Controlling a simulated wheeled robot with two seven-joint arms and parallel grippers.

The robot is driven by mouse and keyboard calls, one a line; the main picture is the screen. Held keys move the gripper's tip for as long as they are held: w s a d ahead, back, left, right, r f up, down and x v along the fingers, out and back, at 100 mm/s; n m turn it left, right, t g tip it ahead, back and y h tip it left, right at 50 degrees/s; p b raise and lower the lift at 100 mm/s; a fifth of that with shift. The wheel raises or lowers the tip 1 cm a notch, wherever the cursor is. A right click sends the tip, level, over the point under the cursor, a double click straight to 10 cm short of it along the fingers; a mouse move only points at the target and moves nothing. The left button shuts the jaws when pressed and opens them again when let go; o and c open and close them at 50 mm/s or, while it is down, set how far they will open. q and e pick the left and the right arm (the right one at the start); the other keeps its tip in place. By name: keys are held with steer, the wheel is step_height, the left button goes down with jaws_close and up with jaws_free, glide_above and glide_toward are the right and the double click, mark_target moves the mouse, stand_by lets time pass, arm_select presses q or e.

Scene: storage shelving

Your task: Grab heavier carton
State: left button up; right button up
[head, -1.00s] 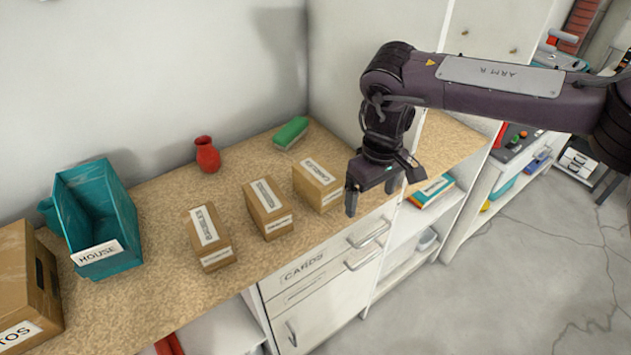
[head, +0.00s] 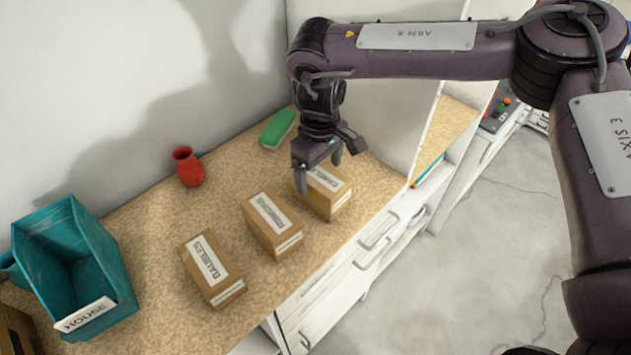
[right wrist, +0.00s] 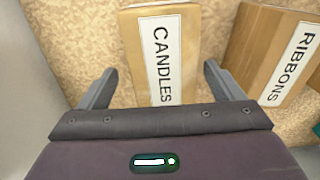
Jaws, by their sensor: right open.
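Three small brown cartons stand in a row on the speckled counter. The carton labelled BAUBLES (head: 211,268) is nearest the left. The RIBBONS carton (head: 272,226) is in the middle; it also shows at the right of the right wrist view (right wrist: 265,50). The CANDLES carton (head: 330,197) is on the right. My right gripper (head: 318,178) is open above the CANDLES carton and partly hides it. In the right wrist view the CANDLES carton (right wrist: 187,70) lies between the two spread fingers (right wrist: 160,82), which do not visibly grip it. My left gripper is not in view.
A teal bin labelled HOUSE (head: 80,265) stands at the left of the counter (head: 150,225). A red vase (head: 187,167) and a green block (head: 277,130) stand behind the cartons. A pale side panel rises beyond my right gripper.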

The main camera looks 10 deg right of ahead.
steer(key=shift+s+d+f, duration=0.1)
steer(key=shift+s+f, duration=0.1)
steer(key=shift+f, duration=0.2)
steer(key=f, duration=0.1)
steer(key=f+p, duration=0.1)
steer(key=f, duration=0.1)
steer(key=f+p, duration=0.1)
steer(key=shift+s+f, duration=0.25)
steer(key=shift+s, duration=0.1)
steer(key=shift+f, duration=0.45)
steer(key=shift+c, duration=0.2)
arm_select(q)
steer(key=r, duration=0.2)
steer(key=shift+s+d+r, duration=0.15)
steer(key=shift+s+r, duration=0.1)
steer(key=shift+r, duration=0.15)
arm_select(e)
steer(key=shift+w+r, duration=0.1)
steer(key=c, duration=1.5)
